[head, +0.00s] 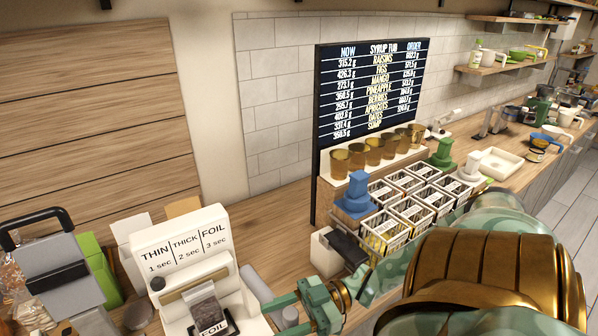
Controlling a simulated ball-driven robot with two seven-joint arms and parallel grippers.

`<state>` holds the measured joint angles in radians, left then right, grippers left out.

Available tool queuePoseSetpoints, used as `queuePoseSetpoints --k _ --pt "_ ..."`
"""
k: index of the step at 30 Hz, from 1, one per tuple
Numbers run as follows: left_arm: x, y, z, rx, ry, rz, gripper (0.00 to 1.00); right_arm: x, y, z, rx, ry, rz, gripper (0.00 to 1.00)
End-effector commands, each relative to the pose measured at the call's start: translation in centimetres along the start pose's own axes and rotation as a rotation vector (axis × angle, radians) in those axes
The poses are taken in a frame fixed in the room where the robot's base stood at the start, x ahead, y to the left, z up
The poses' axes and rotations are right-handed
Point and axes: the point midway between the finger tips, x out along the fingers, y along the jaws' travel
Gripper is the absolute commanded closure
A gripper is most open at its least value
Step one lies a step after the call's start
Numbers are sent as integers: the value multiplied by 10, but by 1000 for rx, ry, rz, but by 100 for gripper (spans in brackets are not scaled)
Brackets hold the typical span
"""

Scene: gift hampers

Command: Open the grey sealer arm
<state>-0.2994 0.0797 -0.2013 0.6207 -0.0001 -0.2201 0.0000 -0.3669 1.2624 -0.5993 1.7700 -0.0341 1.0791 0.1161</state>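At the far left stands a grey flat panel with a black loop handle (62,265), which looks like the grey sealer arm. It appears raised and tilted; its hinge and lower part are cut off or unclear. Right of it is a white unit (185,255) marked THIN, THICK and FOIL with seconds, with a dial knob and a FOIL card in front. My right gripper (277,318), green, reaches in from the right beside this unit, apart from the grey panel. Its fingers look spread, with a grey cylindrical end visible between them. My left gripper is out of view.
Labelled boxes (408,210) fill a rack on the counter, with blue (356,198) and green (442,153) stamp-like objects nearby. Amber cups (373,150) line a ledge under a black order board (368,90). A green upright item (100,270) stands beside the grey panel.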

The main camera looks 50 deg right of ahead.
Motion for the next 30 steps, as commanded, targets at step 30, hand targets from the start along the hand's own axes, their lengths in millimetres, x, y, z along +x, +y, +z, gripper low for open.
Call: queuePoseSetpoints --k 30 --pt "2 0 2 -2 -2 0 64 -163 0 0 -1 -1 -1 50"
